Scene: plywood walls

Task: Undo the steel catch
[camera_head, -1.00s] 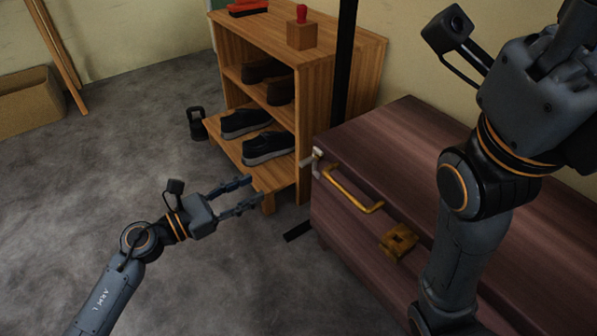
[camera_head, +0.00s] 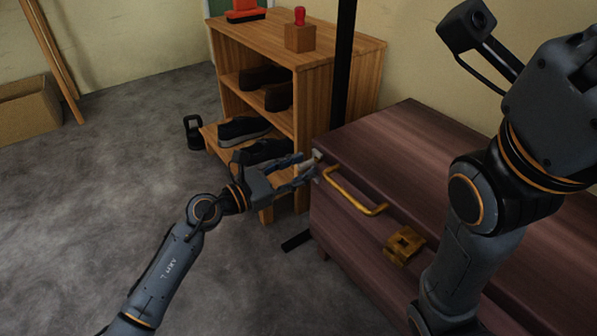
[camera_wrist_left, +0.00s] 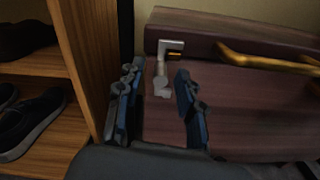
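The steel catch (camera_wrist_left: 161,73) is a small silver latch on the left end of the dark wooden chest's front; in the head view only its top (camera_head: 317,155) shows clearly beside the gripper. My left gripper (camera_head: 307,166) is open right at the catch. In the left wrist view its two blue-grey fingers (camera_wrist_left: 157,98) stand apart, with the catch between and just beyond them; I cannot tell whether they touch it. My right arm (camera_head: 480,200) rises over the chest at the right; its gripper's fingers are out of the picture.
The chest (camera_head: 400,135) has a brass handle (camera_head: 355,195) and a brass clasp (camera_head: 403,245) right of the catch. Open floor (camera_head: 90,200) lies at the left.

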